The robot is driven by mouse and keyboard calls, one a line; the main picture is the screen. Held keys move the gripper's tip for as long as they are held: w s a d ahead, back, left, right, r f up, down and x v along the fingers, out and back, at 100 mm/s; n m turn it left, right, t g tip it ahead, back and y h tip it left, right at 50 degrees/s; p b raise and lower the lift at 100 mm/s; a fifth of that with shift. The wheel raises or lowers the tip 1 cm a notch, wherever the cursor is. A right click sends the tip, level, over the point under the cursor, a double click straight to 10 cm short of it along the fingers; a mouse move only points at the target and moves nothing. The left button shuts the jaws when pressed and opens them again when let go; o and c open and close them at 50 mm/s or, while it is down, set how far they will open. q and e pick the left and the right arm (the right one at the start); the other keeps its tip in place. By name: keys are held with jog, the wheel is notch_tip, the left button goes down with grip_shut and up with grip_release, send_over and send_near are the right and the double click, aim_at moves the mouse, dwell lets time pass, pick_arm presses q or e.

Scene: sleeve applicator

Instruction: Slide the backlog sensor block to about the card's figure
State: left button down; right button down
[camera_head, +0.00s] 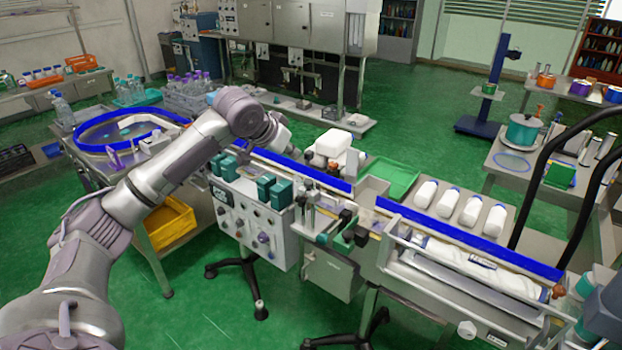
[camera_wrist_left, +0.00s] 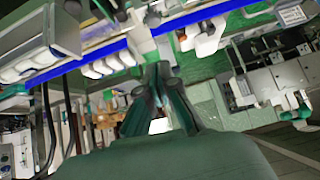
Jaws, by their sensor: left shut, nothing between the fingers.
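My left arm reaches in from the left in the head view. Its gripper (camera_head: 287,143) is near the far side of the blue-edged conveyor (camera_head: 310,174), partly hidden by my own wrist. In the left wrist view the dark fingers (camera_wrist_left: 158,78) are shut with nothing held. The blue conveyor edge (camera_wrist_left: 75,66) runs across that view behind the fingers. I cannot tell which small fitting along the conveyor is the backlog sensor block. A small white label (camera_wrist_left: 292,15) shows at the top right of the wrist view, too small to read. My right gripper is not seen.
White bottles (camera_head: 448,202) lie in a row beside the right conveyor section (camera_head: 480,244). A green tray (camera_head: 402,171) and a white container (camera_head: 334,143) are behind the line. A control cabinet (camera_head: 240,205) with dark green blocks stands below the conveyor. A yellow bin (camera_head: 172,230) is at left.

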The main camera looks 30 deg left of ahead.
pick_arm(q)
jog(key=p, duration=0.2)
send_over(312, 187)
jog(key=s, duration=0.3)
notch_tip(312, 187, down, 6)
notch_tip(312, 187, down, 4)
jog(key=shift+s+d+f+p, duration=0.1)
jog(key=shift+s+p, duration=0.05)
jog(key=shift+p, duration=0.55)
